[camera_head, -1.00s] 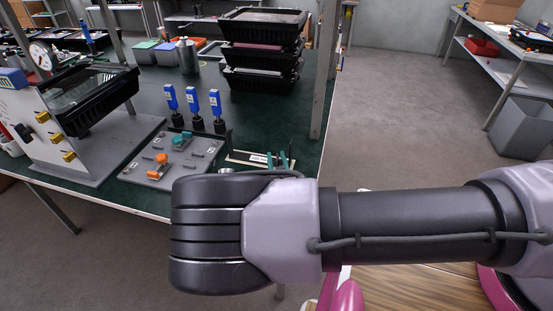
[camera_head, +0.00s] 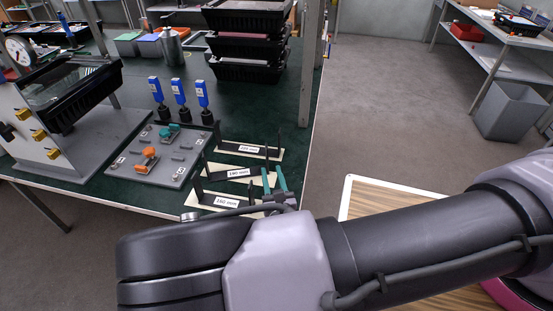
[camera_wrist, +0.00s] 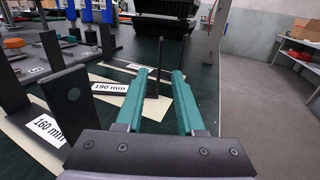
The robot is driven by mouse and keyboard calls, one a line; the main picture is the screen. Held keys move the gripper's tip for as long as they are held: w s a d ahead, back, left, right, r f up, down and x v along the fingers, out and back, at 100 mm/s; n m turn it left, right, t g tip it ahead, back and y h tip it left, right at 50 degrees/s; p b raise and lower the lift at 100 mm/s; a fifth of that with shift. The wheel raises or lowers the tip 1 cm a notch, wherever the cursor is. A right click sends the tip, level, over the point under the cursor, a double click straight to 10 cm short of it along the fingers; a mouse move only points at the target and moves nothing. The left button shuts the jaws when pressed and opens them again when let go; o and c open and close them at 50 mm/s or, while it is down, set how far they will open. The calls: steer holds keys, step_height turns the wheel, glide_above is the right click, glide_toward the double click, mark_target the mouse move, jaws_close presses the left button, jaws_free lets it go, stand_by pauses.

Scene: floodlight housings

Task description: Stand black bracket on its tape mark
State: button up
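My gripper (camera_head: 274,180) has two teal fingers, apart and with nothing between them. It is over the right end of the nearer cream tape strips at the table's front right. In the wrist view my gripper (camera_wrist: 158,88) points toward a thin black upright (camera_wrist: 158,65) that shows between the fingers, seemingly beyond them. A black bracket plate with a round hole (camera_wrist: 68,100) stands left of the fingers, by the 160 mm label (camera_wrist: 46,130). Black bracket uprights stand along the strips (camera_head: 228,172). The 160 mm strip (camera_head: 247,207) is nearest. My arm hides part of the strips' front.
A grey fixture plate (camera_head: 150,175) with orange and teal clamps lies left of the strips. Several blue-topped tools (camera_head: 179,92) stand behind it. Stacked black trays (camera_head: 245,45) and a metal post (camera_head: 309,75) stand farther back. Floor lies right of the table edge.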

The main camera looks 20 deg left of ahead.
steer(key=shift+s+d, duration=0.1)
steer(key=shift+s, duration=0.1)
steer(key=w+d+r+m+h, duration=1.1)
steer(key=w+r+m+h, duration=0.15)
steer(key=m, duration=0.25)
steer(key=w+d+r+m+g+h, duration=0.3)
steer(key=d+r+m+g+h, duration=0.2)
steer(key=d+r+m+g, duration=0.65)
steer(key=s+d+r+m+t+y, duration=0.1)
steer(key=s+d+r+m+y, duration=0.2)
steer(key=d+r+m, duration=0.3)
steer(key=s+d+r+m+t+y, duration=0.1)
steer(key=s+d+r+m+y, duration=0.3)
steer(key=d+r+m, duration=0.3)
steer(key=s+d+r+m+t+y, duration=0.1)
steer(key=s+d+r+m+y, duration=0.2)
steer(key=r, duration=0.9)
steer(key=d+m, duration=0.3)
steer(key=d, duration=0.1)
steer(key=shift+s+d+r+y, duration=0.25)
steer(key=shift+r+y, duration=0.1)
steer(key=shift+m, duration=0.25)
